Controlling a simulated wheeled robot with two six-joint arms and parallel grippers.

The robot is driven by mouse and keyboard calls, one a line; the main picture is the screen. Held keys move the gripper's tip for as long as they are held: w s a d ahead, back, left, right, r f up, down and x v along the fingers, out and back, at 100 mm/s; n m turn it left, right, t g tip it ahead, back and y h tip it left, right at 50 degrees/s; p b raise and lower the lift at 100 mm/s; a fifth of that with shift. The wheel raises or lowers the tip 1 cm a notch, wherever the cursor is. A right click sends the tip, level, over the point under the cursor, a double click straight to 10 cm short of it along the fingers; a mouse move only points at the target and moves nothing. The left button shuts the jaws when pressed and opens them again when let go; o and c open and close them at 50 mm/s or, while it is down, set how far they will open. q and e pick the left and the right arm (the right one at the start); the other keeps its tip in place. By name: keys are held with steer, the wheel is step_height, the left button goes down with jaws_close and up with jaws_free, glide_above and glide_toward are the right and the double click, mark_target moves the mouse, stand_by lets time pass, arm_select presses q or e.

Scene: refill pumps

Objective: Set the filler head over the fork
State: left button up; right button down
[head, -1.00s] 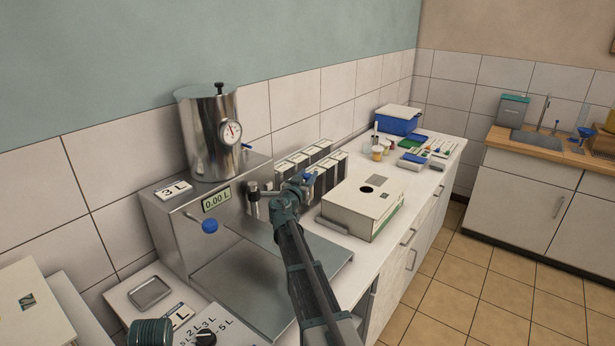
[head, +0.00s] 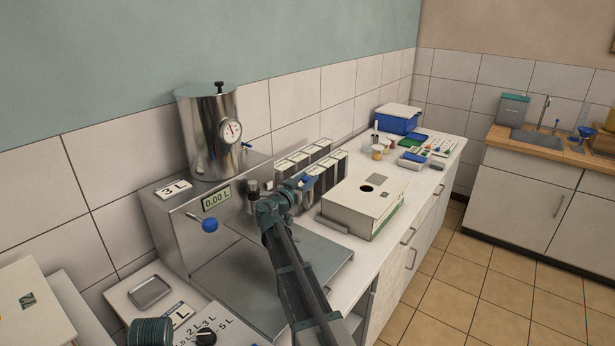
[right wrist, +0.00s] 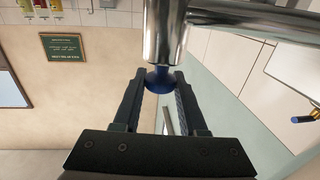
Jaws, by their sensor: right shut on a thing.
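My right gripper (head: 290,188) is in front of the steel dispensing machine (head: 172,228), above its tray (head: 240,280). In the right wrist view, the gripper (right wrist: 160,84) is shut on the filler head, a shiny steel cylinder (right wrist: 165,30) with a blue cone-shaped end between the fingertips. A steel pipe shows to its right. In the head view a small blue part shows at the jaws, and the arm hides most of the filler head. A dark-capped steel piece (head: 252,192) stands at the machine's front, left of the gripper. I cannot make out the fork clearly. My left gripper is out of view.
A steel tank (head: 205,140) with a gauge stands on the machine. A white box (head: 362,208) with a round hole lies to the right. A blue knob (head: 209,225) sticks out of the machine's front.

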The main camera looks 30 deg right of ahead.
steer(key=s+a+m+g+h, duration=0.2)
steer(key=s+a+m+g, duration=0.2)
steer(key=a+g, duration=0.1)
steer(key=shift+s+a+g, duration=0.25)
steer(key=shift+s+g, duration=0.05)
steer(key=shift+g, duration=0.4)
steer(key=shift+c, duration=2.3)
jaws_free()
steer(key=s+a+r+p, duration=0.2)
steer(key=s+a, duration=0.2)
steer(key=s, duration=0.3)
steer(key=s+a+r+p, duration=0.3)
steer(key=s+a, duration=0.1)
steer(key=s, duration=0.2)
steer(key=shift+s, duration=0.4)
